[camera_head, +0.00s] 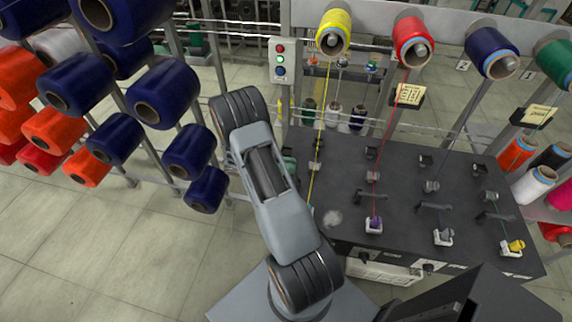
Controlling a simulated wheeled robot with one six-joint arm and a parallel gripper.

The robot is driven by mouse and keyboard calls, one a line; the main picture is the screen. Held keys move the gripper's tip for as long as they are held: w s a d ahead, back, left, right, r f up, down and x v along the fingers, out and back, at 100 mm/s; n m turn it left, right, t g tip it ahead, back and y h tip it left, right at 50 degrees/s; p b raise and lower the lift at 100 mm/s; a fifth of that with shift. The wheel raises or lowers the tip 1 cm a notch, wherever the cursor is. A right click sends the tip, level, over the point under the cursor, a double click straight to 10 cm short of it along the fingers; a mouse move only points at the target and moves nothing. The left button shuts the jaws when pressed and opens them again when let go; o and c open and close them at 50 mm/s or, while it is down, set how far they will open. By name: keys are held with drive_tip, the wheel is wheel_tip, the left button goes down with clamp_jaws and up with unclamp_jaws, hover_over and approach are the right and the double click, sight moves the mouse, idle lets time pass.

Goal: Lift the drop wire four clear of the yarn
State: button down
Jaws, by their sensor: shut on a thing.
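The yellow yarn (322,115) runs from the yellow cone (333,32) at the top down to the left side of the dark winder table. It passes a small guide (315,166) and then goes behind my arm. Drop wire four, taken to be the one on the yellow yarn, cannot be made out; my arm covers that part of the table. My gripper is hidden behind my arm, so its jaws and what they hold do not show. Dark lever-like parts, such as one on the red yarn (373,193), show at the other positions.
The dark table (340,150) carries a purple bobbin (374,225) and a yellow bobbin (516,246). A greyish-white fuzzy patch (332,217) lies near my arm. A rack of blue cones (165,92) stands left, and a signal box (281,60) behind. Open floor (90,240) lies lower left.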

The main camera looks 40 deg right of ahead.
drive_tip(key=c, duration=1.2)
unclamp_jaws()
drive_tip(key=shift+o, duration=0.2)
drive_tip(key=s+a+r+p, duration=0.3)
drive_tip(key=s+a+r, duration=0.5)
drive_tip(key=s+r, duration=0.3)
wheel_tip(320, 180, up, 2)
drive_tip(key=shift+s, duration=0.3)
